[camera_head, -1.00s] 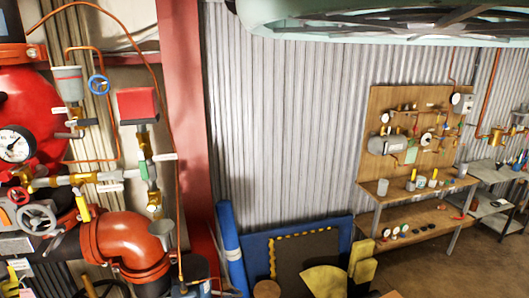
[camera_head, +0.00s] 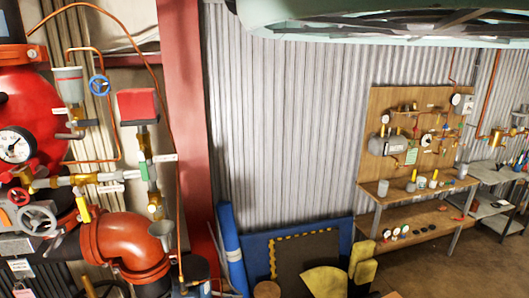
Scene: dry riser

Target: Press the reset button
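I cannot pick out a button marked as reset in this view. A red box (camera_head: 138,104) sits on top of a brass and grey pipe fitting at the left. A large red valve body (camera_head: 38,105) with a round white pressure gauge (camera_head: 15,145) stands at the far left edge. Small white labels hang on the piping, too small to read. My gripper is not in view.
A blue handwheel (camera_head: 99,85), a grey handwheel (camera_head: 37,218) and an orange pipe elbow (camera_head: 125,245) crowd the left. A red column (camera_head: 185,120) stands beside them. A wooden bench (camera_head: 420,212) with a pegboard of fittings is at the right. Blue mats (camera_head: 255,250) lean on the corrugated wall.

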